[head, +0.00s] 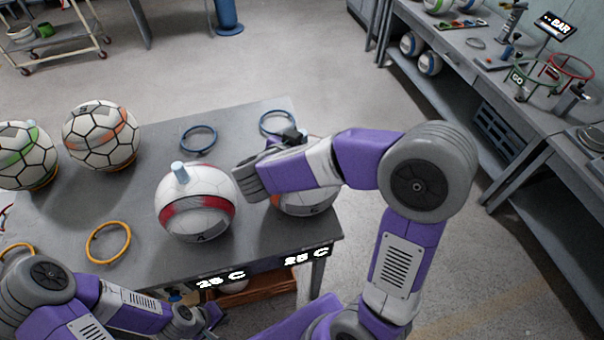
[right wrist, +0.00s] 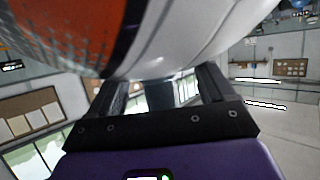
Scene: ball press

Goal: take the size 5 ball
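Several balls stand on the grey table. A white ball with a black hexagon pattern and orange patches (head: 100,140) is at the back left; a mark on its top may be a 5. A similar ball with green patches (head: 22,158) is left of it. A white ball with a red band (head: 195,212) and a pale peg on top is in the middle. Right of it, an orange-marked ball (head: 305,204) is mostly hidden by my right arm. My right gripper (right wrist: 160,88) has its fingers apart, close to a white and orange-red ball (right wrist: 150,35). My left gripper's fingers are not clear at the lower left.
Blue rings (head: 198,138) lie at the table's back, and a yellow ring (head: 108,243) lies at the front left. Two "25 C" labels (head: 305,257) are on the front edge. A wooden crate (head: 255,291) is below. A workbench (head: 480,75) stands at right, with open floor between.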

